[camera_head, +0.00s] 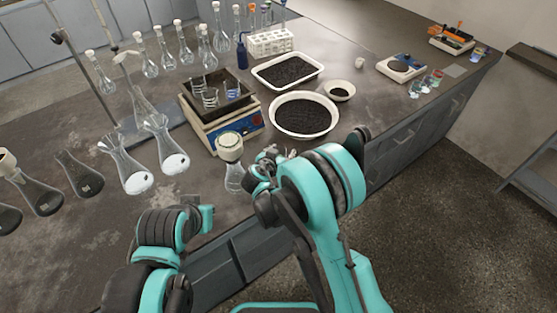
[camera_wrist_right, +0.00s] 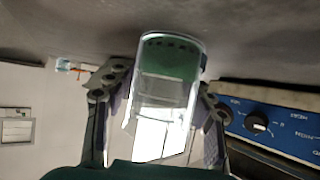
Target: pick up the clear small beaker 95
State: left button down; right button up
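A clear small beaker (camera_wrist_right: 165,95) fills the middle of the right wrist view, slightly tilted in the picture, with a dark green patch showing at its far end. My right gripper (camera_wrist_right: 163,95) has one finger on each side of it. The fingers look close to the glass, but whether both press on it is unclear. In the head view my right gripper (camera_head: 266,160) is low over the counter's front edge, right of a capped flask; my own arm hides most of it. My left arm's end (camera_head: 205,215) is at the counter's front edge, its fingers unclear.
The capped flask (camera_head: 234,175) stands close left of my right gripper. Behind are a shaker (camera_head: 222,126) carrying beakers and a round dish of dark grains (camera_head: 303,133). Several flasks stand left. A scale (camera_head: 400,67) is at the back right.

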jog(key=c, duration=0.8)
jog(key=shift+c, duration=0.3)
jog(key=shift+r, duration=0.1)
jog(key=shift+c, duration=0.2)
jog(key=shift+r+p, duration=0.4)
jog(key=shift+r, duration=0.3)
notch_tip(320, 180, up, 3)
jog(key=shift+f+p, duration=0.15)
jog(key=shift+p, duration=0.5)
jog(key=d+r+p, duration=0.1)
jog(key=d+r, duration=0.1)
jog(key=d, duration=0.1)
jog(key=d+r+p, duration=0.1)
jog(key=d+r, duration=0.1)
jog(key=d, duration=0.2)
jog(key=s+d+r+p, duration=0.1)
jog(key=d+r, duration=0.1)
jog(key=d, duration=0.2)
jog(key=shift+r, duration=0.2)
jog(key=shift+c, duration=0.2)
jog(key=r+p, duration=0.2)
jog(key=r, duration=0.1)
jog(key=r+p, duration=0.2)
jog(key=shift+d+r, duration=0.15)
jog(key=shift+d, duration=0.15)
